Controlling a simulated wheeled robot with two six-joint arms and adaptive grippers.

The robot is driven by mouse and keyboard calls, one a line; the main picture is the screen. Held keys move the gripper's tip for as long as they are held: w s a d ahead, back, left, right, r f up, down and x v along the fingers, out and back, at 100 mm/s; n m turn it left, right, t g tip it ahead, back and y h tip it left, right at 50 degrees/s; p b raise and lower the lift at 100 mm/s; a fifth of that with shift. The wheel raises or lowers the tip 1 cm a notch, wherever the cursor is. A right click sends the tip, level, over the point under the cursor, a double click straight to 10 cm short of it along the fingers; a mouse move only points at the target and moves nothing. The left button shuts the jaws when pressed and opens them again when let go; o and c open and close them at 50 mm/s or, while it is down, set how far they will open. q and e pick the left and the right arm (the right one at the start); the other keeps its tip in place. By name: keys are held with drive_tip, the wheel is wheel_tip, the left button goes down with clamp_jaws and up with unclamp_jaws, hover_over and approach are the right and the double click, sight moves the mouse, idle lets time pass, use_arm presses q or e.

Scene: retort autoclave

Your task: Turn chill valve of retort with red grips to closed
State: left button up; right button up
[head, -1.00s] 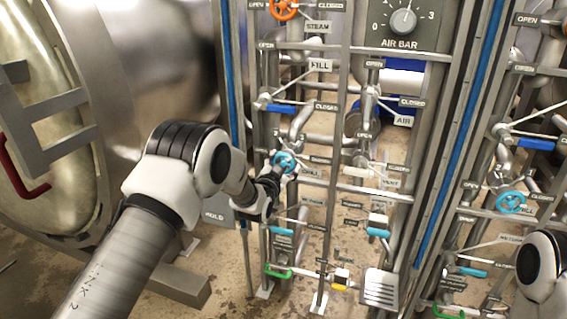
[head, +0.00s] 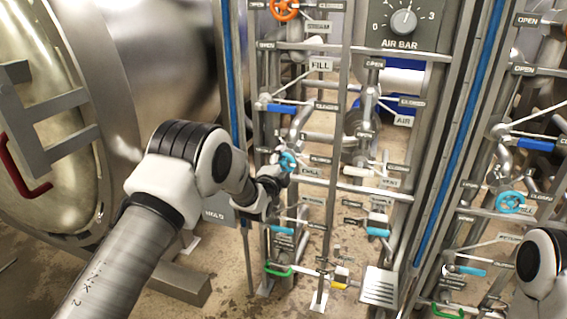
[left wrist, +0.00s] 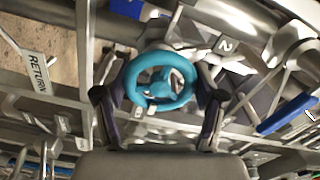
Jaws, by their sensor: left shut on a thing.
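The chill valve is a light blue handwheel (head: 287,161) on the pipe rack beside the retort with the red grip (head: 22,180). My left gripper (head: 274,176) is at this wheel. In the left wrist view the wheel (left wrist: 160,82) sits between the two dark fingers of my left gripper (left wrist: 158,100), which is shut on it. A CHILL label (head: 309,172) is just right of the wheel, partly hard to read. My right arm shows only as a white and black link at the lower right edge; its gripper is out of view.
An orange wheel (head: 285,9) is at the top. A blue lever (head: 281,108) is above the chill wheel, and a green handle (head: 279,271) is below. A second light blue wheel (head: 510,202) is on the right rack. Pipes and posts crowd the gripper closely.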

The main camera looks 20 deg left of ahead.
use_arm(q)
drive_tip(key=shift+m, duration=0.3)
drive_tip(key=o, duration=1.1)
drive_tip(key=shift+o, duration=0.2)
drive_tip(key=shift+s, duration=0.1)
drive_tip(key=s, duration=1.1)
drive_tip(key=shift+s+a, duration=0.15)
drive_tip(key=shift+s, duration=0.25)
